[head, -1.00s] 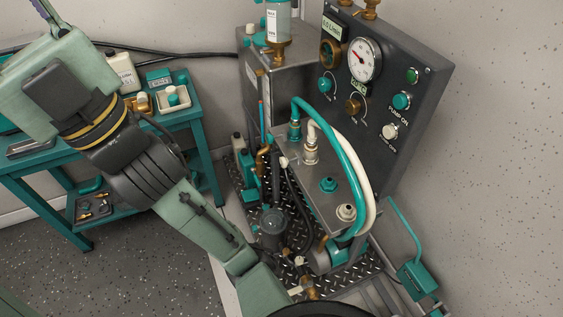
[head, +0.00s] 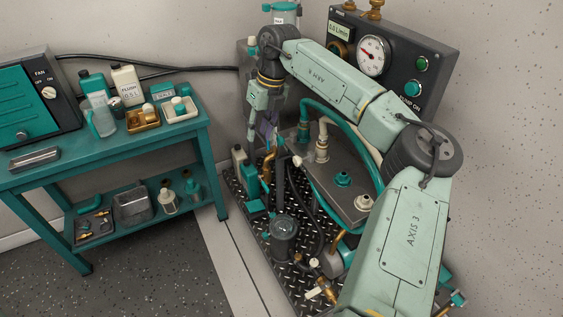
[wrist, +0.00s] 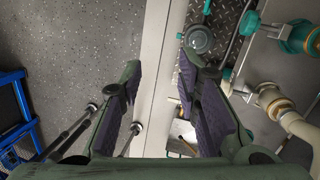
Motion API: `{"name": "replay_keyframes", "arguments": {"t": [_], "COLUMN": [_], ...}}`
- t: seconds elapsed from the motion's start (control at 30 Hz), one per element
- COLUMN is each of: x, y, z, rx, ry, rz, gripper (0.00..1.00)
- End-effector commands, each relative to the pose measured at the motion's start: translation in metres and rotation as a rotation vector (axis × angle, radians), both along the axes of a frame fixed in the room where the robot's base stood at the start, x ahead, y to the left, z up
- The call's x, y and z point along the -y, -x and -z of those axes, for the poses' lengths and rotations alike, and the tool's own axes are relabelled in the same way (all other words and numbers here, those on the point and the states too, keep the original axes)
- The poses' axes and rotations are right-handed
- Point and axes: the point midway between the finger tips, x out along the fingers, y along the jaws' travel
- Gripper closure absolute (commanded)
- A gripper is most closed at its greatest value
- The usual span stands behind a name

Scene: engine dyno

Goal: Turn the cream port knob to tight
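A cream port (head: 363,202) sits on the grey manifold top in the head view, in front of a teal port (head: 343,179). A cream hose fitting (head: 322,150) stands further back on it and shows at the right of the wrist view (wrist: 272,100). I cannot tell which cream part is the named knob, or how far it is turned. My gripper (head: 265,140) points down beside the manifold's left end, apart from the cream parts. In the wrist view my gripper (wrist: 163,110) is open with purple pads, nothing between them.
The control panel (head: 400,55) stands behind the manifold. Teal and cream hoses arch over it, and my forearm covers part of them. A teal bench (head: 110,157) with bottles and trays is at left. A black pump (head: 284,233) stands on the tread plate below.

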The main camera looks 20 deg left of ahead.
Motion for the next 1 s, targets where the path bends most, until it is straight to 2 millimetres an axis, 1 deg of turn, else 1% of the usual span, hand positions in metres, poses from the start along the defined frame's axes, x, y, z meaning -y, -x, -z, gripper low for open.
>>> {"name": "replay_keyframes", "arguments": {"t": [0.03,0.1,0.2,0.23,0.37,0.47,0.7,0.8,0.9,1.0], "x": [0.029,0.059,0.084,0.087,0.09,0.09,0.089,0.089,0.088,0.088], "y": [-0.02,-0.038,-0.051,-0.053,-0.054,-0.053,-0.053,-0.052,-0.053,-0.053], "z": [0.0,0.0,0.0,0.0,0.01,0.026,0.072,0.087,0.098,0.104], "rx": [0.028,0.053,0.07,0.072,0.072,0.07,0.07,0.07,0.072,0.072], "ry": [0.067,0.14,0.198,0.208,0.216,0.215,0.211,0.211,0.211,0.211], "rz": [0.051,0.103,0.145,0.151,0.156,0.154,0.152,0.152,0.152,0.152], "gripper": [0.7,0.7,0.7,0.7,0.7,0.7,0.7,0.7,0.7,0.7]}}
